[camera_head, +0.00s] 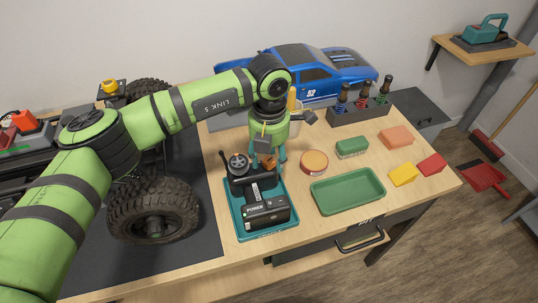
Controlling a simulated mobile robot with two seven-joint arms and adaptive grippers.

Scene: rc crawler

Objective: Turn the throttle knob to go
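A dark handheld controller (263,212) marked POWER sits in a teal tray (241,233) near the middle front of the bench. A dark round wheel (238,162) stands at its upper left. A small orange part (269,161), which looks like the throttle knob, shows at its upper right, partly hidden by my gripper. My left gripper (268,163) points down over the controller, with its teal fingertips at the orange part. I cannot tell whether the fingers are closed on it. The knob's setting is too small to read. My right gripper is not in view.
A large crawler with big tyres (154,210) stands on a dark mat (190,255) at left. A green tray (347,191), a round orange-lidded tin (314,162), a green brush (352,147) and coloured blocks (403,174) lie at right. A blue car body (315,75) is behind.

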